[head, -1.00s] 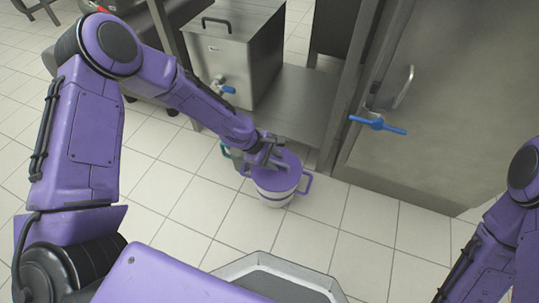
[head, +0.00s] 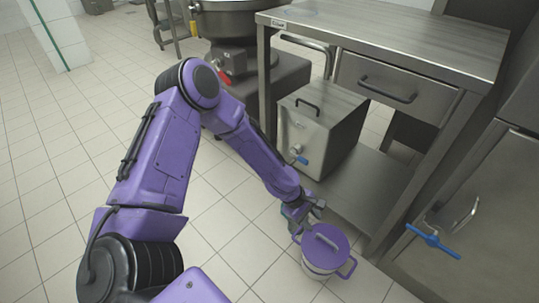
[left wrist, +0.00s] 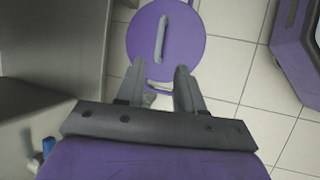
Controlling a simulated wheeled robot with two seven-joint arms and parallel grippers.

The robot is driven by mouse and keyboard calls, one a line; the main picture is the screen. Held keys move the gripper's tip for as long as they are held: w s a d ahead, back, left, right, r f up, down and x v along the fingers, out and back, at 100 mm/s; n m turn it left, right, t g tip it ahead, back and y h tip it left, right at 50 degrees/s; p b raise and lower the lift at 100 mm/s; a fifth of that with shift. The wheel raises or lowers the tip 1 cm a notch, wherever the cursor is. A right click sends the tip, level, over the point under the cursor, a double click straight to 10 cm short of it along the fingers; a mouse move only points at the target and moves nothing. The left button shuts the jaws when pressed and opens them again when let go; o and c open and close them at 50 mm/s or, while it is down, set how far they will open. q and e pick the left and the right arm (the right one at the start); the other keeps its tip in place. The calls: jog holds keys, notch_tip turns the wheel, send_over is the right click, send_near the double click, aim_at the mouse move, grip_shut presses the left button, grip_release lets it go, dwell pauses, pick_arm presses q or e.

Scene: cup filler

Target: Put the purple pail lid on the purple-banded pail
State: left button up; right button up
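The purple pail lid (head: 338,252) is a flat disc with a grey bar handle. It lies on top of the purple-banded pail (head: 318,268), a white pail with purple side handles standing on the floor, and looks level. My left gripper (head: 317,208) is just behind the lid, apart from its handle. In the left wrist view the lid (left wrist: 188,40) is beyond the fingertips, and my left gripper (left wrist: 159,70) has its fingers spread with nothing held between them. The pail's inside is hidden by the lid. My right gripper is out of view.
A steel box with a blue tap (head: 325,125) sits on the low shelf of a steel table (head: 400,40). A steel cabinet with a blue lever (head: 433,241) stands at right. Tiled floor is clear at left.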

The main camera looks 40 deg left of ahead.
pick_arm(q)
jog(key=s+a+f+m+g+y, duration=0.1)
jog(key=s+f+m+y, duration=0.2)
jog(key=s+f, duration=0.5)
jog(key=s+a+m+y, duration=0.3)
jog(key=s+a, duration=0.1)
jog(key=s, duration=0.5)
jog(key=s+a+m+t+y, duration=0.1)
jog(key=s+a+m, duration=0.3)
jog(key=s, duration=0.5)
jog(key=shift+s+a+r+y, duration=0.15)
jog(key=shift+s+y, duration=0.05)
jog(key=shift+y, duration=0.7)
notch_tip(320, 180, up, 32)
jog(key=p, duration=3.2)
jog(key=shift+w+r, duration=0.1)
jog(key=shift+w, duration=0.05)
